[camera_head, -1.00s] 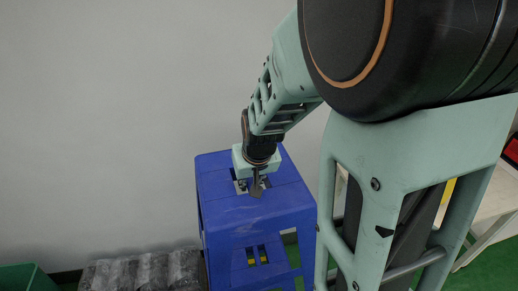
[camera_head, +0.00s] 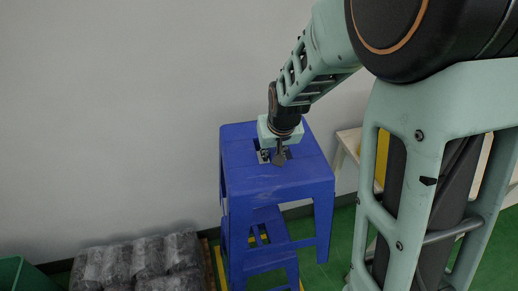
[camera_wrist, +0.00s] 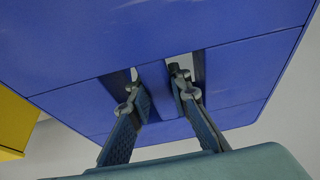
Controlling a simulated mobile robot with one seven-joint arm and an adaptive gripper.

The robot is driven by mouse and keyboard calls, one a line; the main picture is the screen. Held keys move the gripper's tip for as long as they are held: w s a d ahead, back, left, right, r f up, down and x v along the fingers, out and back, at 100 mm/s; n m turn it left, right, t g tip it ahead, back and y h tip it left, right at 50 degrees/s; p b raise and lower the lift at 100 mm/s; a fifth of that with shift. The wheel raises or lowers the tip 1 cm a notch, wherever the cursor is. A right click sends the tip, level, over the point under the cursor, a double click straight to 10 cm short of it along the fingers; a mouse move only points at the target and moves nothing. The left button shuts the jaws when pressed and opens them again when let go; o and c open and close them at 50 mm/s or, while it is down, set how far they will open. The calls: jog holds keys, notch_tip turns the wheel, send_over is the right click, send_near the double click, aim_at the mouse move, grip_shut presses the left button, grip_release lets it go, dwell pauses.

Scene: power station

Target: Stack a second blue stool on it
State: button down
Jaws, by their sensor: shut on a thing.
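A blue stool (camera_head: 255,180) hangs from my gripper (camera_head: 276,156) in the head view, its top roughly level. My gripper is shut on the bar between the two slots in its seat; the wrist view shows the fingers (camera_wrist: 158,88) in the slots, one on each side of the bar. A second blue stool (camera_head: 268,256) shows below, between the held stool's legs, with slots in its seat too. The held stool's legs hide much of it. I cannot tell whether the two stools touch.
Grey wrapped sacks (camera_head: 140,264) lie at the lower left by the wall, next to a green bin (camera_head: 20,275). A white table (camera_head: 350,142) stands behind my arm at the right. Yellow floor tape runs beside the lower stool. Green floor (camera_head: 338,240) is clear to its right.

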jog(key=w+a+f+b, duration=0.1)
jog(key=a+f+b, duration=0.15)
jog(key=a, duration=0.25)
jog(key=shift+n, duration=0.4)
jog(key=f+b, duration=1)
jog(key=f, duration=0.4)
jog(key=f+b, duration=1)
jog(key=f, duration=0.5)
jog(key=f+b, duration=1)
jog(key=f, duration=0.4)
jog(key=shift+d+f, duration=0.25)
jog(key=shift+d, duration=0.05)
jog(key=c, duration=1.8)
grip_release()
jog(key=shift+c, duration=0.2)
jog(key=shift+o, duration=0.6)
jog(key=shift+s+f+b, duration=0.15)
jog(key=shift+s+b, duration=0.1)
jog(key=shift+b, duration=0.05)
jog(key=v, duration=1.2)
jog(key=shift+w+d, duration=0.2)
jog(key=shift+d, duration=0.05)
jog(key=shift+w+r, duration=0.1)
jog(key=shift+r, duration=0.1)
